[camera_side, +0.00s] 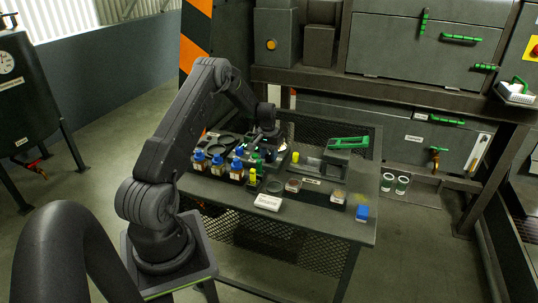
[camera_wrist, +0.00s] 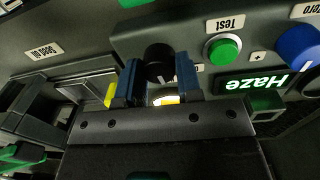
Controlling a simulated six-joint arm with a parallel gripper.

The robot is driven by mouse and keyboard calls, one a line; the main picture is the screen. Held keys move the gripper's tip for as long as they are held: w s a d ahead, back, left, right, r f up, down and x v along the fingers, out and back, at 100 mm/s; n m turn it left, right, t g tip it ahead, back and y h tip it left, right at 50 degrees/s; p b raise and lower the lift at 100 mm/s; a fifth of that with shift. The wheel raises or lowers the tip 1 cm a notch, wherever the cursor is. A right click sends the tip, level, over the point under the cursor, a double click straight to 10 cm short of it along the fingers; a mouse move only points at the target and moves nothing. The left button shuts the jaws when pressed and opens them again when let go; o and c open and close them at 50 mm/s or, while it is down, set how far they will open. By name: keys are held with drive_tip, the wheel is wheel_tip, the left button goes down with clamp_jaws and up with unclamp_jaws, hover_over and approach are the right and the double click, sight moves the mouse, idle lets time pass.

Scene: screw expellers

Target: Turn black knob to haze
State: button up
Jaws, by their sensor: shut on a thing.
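The black knob (camera_wrist: 159,62) shows in the wrist view, on a dark panel, with a pale mark on its rim. My gripper (camera_wrist: 160,75) has its two blue fingers on either side of the knob and is shut on it. A lit green "Haze" label (camera_wrist: 262,84) is right of the knob, upside down in this view. In the side view my gripper (camera_side: 268,145) is low over the table among the devices, and the knob cannot be made out there.
A green "Test" button (camera_wrist: 222,50) and a blue knob (camera_wrist: 302,45) are on the same panel, right of my gripper. In the side view, blue-capped bottles (camera_side: 217,164) stand left of my gripper on the table (camera_side: 330,225). A green-topped device (camera_side: 346,145) stands to its right.

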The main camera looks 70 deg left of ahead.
drive_tip(key=shift+m, duration=0.6)
drive_tip(key=o, duration=0.9)
drive_tip(key=shift+o, duration=0.2)
wheel_tip(320, 180, up, 14)
drive_tip(key=shift+s+a, duration=0.15)
drive_tip(key=shift+a, duration=0.1)
